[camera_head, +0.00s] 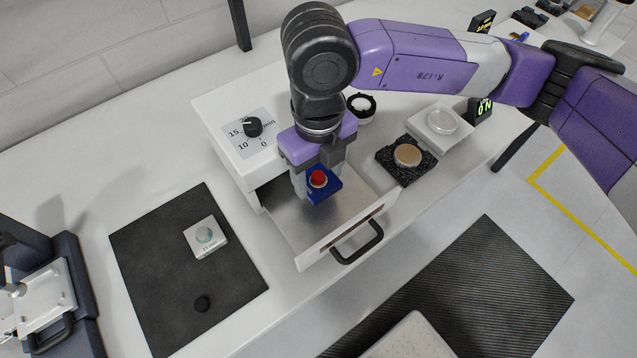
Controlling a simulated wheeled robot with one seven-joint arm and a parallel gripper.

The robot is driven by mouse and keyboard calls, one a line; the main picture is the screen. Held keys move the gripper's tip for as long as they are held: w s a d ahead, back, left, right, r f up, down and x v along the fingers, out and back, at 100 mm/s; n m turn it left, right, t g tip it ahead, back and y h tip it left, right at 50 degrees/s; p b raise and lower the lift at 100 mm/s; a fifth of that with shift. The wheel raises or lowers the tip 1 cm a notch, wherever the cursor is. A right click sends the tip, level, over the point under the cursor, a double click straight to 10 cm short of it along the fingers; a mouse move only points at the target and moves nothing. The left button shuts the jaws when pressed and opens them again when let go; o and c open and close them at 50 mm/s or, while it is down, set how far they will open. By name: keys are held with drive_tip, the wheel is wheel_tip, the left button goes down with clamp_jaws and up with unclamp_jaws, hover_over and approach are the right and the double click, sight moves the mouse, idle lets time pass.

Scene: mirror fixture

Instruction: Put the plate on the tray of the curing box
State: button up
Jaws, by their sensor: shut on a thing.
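The curing box (228,108) is white, with a timer dial (253,127) on its top. Its drawer-like metal tray (290,222) is pulled out toward the front, with a black handle (357,243) on the white front panel. My gripper (317,177) points down over the tray and is shut on a small blue plate (323,193) bearing a round red piece (318,178). The plate is inside the tray's outline near the box opening. I cannot tell whether it touches the tray floor. The fingers partly hide the plate's back.
Right of the tray are a dark block with a tan disc (408,155) and a white dish holder (440,125). A dark floor mat (480,270) lies in front.

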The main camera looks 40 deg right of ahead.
sight(318, 188)
drive_tip(key=shift+f, duration=2.25)
drive_tip(key=shift+f, duration=0.2)
drive_tip(key=o, duration=1.5)
drive_tip(key=shift+r, duration=0.1)
drive_tip(key=shift+o, duration=0.2)
drive_tip(key=shift+r, duration=0.1)
wheel_tip(318, 188, up, 12)
drive_tip(key=shift+r+b, duration=0.1)
drive_tip(key=shift+b, duration=0.65)
